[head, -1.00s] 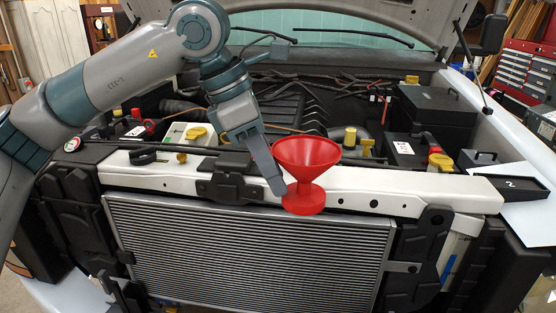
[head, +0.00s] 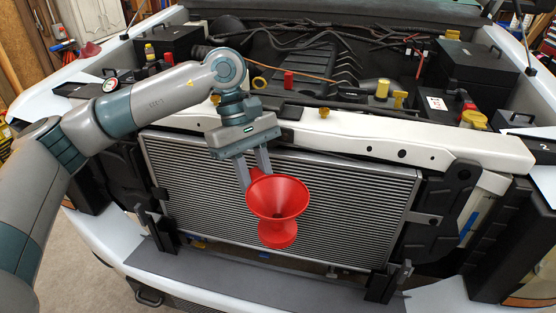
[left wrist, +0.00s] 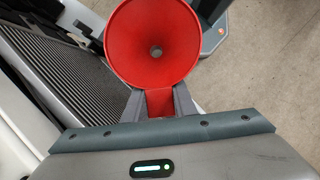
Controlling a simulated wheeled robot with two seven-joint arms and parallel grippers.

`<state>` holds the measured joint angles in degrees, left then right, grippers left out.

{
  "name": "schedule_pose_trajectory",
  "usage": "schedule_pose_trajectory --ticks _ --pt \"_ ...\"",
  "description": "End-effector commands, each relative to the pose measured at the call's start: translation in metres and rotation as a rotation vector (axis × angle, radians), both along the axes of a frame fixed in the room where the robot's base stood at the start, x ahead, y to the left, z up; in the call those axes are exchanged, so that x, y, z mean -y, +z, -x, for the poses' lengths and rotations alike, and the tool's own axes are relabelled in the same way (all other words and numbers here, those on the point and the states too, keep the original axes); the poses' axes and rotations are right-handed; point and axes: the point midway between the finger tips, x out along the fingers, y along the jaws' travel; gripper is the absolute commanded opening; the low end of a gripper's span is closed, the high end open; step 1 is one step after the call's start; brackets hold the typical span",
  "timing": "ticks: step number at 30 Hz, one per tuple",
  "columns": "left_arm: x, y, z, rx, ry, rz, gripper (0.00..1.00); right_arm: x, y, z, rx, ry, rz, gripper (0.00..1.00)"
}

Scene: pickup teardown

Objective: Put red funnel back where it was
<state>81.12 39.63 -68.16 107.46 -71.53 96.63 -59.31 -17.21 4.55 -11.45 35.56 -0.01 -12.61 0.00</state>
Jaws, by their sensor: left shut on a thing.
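The red funnel (head: 278,197) is held by my left gripper (head: 257,178) in front of the radiator (head: 350,205). Its wide mouth faces up and toward the head camera, with its red base below. In the left wrist view the funnel (left wrist: 125,45) fills the top middle, and the fingers of my left gripper (left wrist: 158,103) close on a red part at its side. The funnel appears clear of any surface. My right gripper is not in view.
A white crossbar (head: 450,149) runs above the radiator, with the engine bay behind it. A flat grey ledge (head: 250,285) lies below the radiator. Black brackets (head: 390,282) stand at its lower corners. A black tray (head: 520,140) sits at the right.

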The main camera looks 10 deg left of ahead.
Motion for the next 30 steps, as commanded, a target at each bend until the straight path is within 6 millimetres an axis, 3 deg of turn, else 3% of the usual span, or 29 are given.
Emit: schedule_pose_trajectory --ticks 6,12,19,30 --pt "-0.029 -0.06 0.024 -0.005 -0.383 0.0 0.0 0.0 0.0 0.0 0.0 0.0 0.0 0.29" --pt "-0.052 -0.1 0.048 -0.003 -0.694 0.001 0.0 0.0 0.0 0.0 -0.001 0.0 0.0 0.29" --pt "-0.064 -0.12 0.061 0.001 -0.864 0.002 0.0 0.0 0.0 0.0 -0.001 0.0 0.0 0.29" --pt "-0.064 -0.121 0.061 0.003 -0.876 0.002 0.0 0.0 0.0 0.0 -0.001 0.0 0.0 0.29"
